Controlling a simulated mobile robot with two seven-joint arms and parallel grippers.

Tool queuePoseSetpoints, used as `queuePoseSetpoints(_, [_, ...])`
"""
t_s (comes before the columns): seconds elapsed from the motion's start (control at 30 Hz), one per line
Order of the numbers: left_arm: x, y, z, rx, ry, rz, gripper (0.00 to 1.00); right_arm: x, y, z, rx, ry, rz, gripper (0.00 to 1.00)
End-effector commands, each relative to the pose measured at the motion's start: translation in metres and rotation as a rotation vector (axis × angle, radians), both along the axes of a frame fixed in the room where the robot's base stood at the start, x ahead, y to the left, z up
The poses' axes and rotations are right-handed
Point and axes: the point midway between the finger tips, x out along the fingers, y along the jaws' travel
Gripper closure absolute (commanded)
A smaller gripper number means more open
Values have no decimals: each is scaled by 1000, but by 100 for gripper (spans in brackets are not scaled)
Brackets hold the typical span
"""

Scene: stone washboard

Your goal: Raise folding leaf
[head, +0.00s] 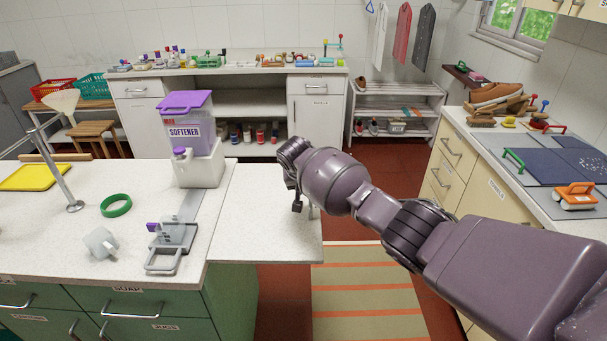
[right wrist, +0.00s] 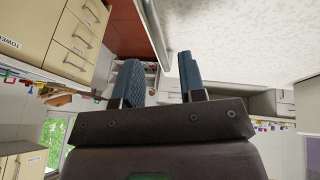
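The folding leaf (head: 255,215) is a pale speckled panel at the right end of the white counter (head: 120,255). In the head view it lies out flat, about level with the counter top, with a thin seam between them. My right gripper (head: 299,200) is at the leaf's right edge, fingers pointing down; the arm hides part of that edge. In the right wrist view the two blue-grey fingers (right wrist: 160,82) stand apart with nothing between them. The leaf's pale speckled surface (right wrist: 240,35) shows beside them. Any support under the leaf is hidden. My left gripper is not in view.
On the counter are a purple-lidded softener box (head: 186,120), a green ring (head: 116,205), a white cup (head: 101,243) and a grey metal device (head: 175,240). A striped mat (head: 365,300) lies on the red floor. A drawer counter (head: 470,185) stands at right.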

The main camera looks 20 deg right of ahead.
Motion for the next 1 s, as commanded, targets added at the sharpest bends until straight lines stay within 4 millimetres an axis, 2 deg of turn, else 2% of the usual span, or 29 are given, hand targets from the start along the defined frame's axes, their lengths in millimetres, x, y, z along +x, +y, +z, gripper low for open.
queuePoseSetpoints(0.2, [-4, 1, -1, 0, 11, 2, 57, -10, 8, 29, 0, -2, 1, 63])
queuePoseSetpoints(0.43, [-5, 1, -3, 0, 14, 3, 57, -18, 15, 51, -1, -1, 0, 63])
queuePoseSetpoints(0.6, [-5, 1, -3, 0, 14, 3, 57, -21, 17, 58, -1, 0, 0, 63])
queuePoseSetpoints(1.0, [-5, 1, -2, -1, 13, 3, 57, -19, 19, 59, -6, -3, 34, 63])
